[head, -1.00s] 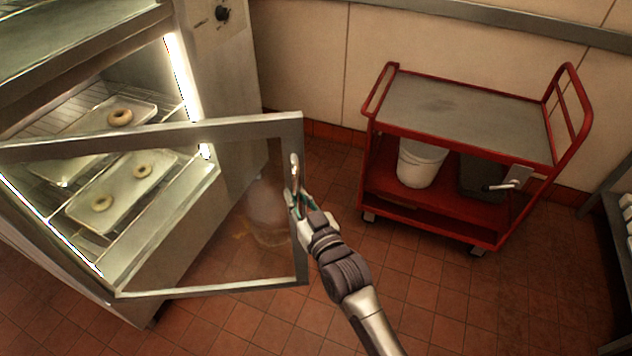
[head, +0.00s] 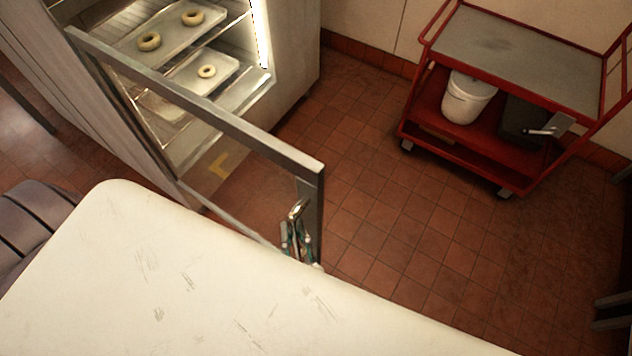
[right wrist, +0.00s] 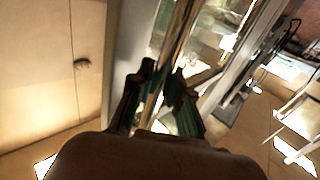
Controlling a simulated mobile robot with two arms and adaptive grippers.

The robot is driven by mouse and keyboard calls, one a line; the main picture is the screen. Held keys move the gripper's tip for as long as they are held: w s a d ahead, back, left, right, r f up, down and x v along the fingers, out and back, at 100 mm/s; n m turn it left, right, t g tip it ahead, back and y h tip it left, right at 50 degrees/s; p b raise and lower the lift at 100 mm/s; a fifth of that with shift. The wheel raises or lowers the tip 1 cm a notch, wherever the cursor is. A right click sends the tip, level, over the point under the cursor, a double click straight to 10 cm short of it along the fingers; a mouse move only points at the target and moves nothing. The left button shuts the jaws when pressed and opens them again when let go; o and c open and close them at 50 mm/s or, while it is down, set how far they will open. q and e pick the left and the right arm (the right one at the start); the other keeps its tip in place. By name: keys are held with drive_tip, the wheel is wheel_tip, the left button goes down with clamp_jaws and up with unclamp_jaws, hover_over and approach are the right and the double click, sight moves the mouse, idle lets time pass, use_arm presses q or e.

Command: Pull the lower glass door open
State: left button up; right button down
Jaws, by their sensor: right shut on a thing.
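The lower glass door (head: 236,126) of the lit cabinet stands wide open in the head view, its metal frame angled out towards me. Its metal handle (head: 297,209) is near the free edge. My right gripper (head: 299,243) is shut on the handle, low on the door's outer edge. In the right wrist view the teal-padded fingers (right wrist: 163,86) sit on either side of the handle bar (right wrist: 179,32). The rest of my right arm is hidden in the head view. My left gripper is not in view.
A red cart (head: 424,118) with a white bucket (head: 467,98) stands at the upper right. The tiled floor (head: 400,225) between door and cart is clear.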

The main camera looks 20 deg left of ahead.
drive_tip(key=shift+s+a, duration=0.2)
drive_tip(key=shift+s, duration=0.6)
drive_tip(key=shift+s+a, duration=0.2)
drive_tip(key=shift+s, duration=0.55)
drive_tip(key=c, duration=1.1)
unclamp_jaws()
drive_tip(key=v, duration=1.2)
